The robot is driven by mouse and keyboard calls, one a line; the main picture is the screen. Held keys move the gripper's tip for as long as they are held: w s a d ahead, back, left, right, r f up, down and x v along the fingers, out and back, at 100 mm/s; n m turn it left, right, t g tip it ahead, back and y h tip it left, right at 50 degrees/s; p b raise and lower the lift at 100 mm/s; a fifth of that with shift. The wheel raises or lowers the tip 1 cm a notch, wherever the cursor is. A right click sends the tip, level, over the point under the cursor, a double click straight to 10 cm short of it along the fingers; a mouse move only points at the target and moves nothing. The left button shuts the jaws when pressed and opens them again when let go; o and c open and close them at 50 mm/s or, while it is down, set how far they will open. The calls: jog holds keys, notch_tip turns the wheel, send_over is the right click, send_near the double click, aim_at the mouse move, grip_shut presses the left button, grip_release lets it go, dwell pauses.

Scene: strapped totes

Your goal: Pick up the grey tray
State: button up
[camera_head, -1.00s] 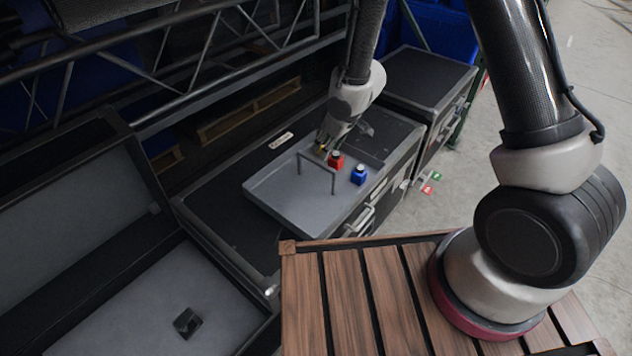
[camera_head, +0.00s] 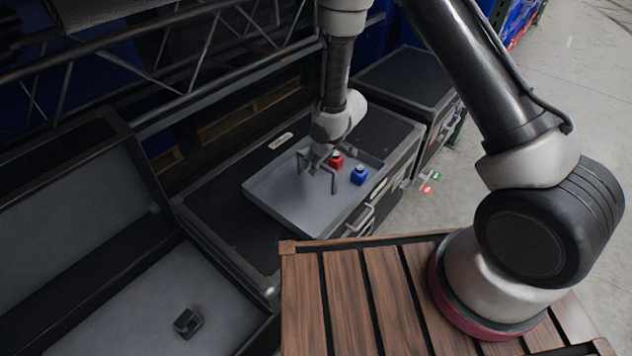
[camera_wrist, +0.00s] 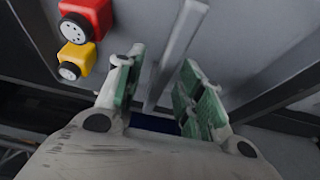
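The grey tray (camera_head: 283,200) lies on top of a black case, with an upright bar handle (camera_head: 333,184) standing across it. My gripper (camera_head: 316,163) is down at the handle from above. In the wrist view, my gripper (camera_wrist: 162,82) is open, its green-padded fingers on either side of the handle bar (camera_wrist: 178,45); a gap shows beside the bar.
The black case (camera_head: 225,222) under the tray has metal edges and latches. Another black case (camera_head: 420,75) stands behind it. An open case (camera_head: 150,300) at left holds a small dark piece (camera_head: 187,322). Metal truss bars (camera_head: 170,85) run behind.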

jog(key=shift+f, duration=0.25)
dwell(0.4)
grip_shut()
